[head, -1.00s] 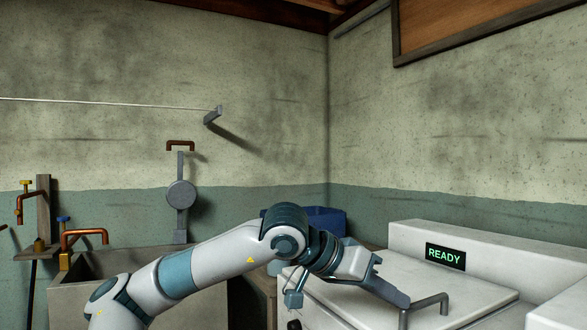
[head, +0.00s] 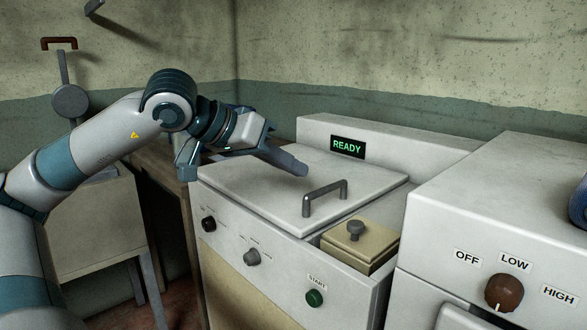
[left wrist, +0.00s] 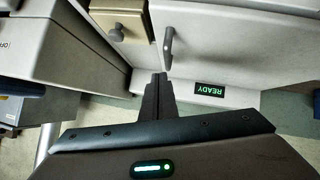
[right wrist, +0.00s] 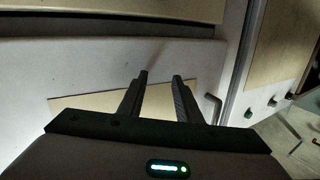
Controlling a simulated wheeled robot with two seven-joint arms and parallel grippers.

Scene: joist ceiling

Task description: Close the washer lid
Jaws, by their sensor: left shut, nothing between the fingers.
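The washer lid (head: 265,185) is a pale panel with a grey bar handle (head: 325,196). It lies flat on the washer top, level with the edges around it. The lid also shows in the left wrist view (left wrist: 215,55) with its handle (left wrist: 169,45). My left gripper (head: 303,169) is shut and empty just above the lid, behind and left of the handle. Its fingers (left wrist: 158,82) are together in the left wrist view. My right gripper (right wrist: 160,77) is open and empty, facing a pale appliance front. It is outside the head view.
A READY display (head: 347,146) is on the washer's back panel. A beige cover with a knob (head: 356,231) sits at the washer's front right. The front has a green START button (head: 314,298). A second appliance (head: 500,200) with a brown dial (head: 503,292) stands close on the right.

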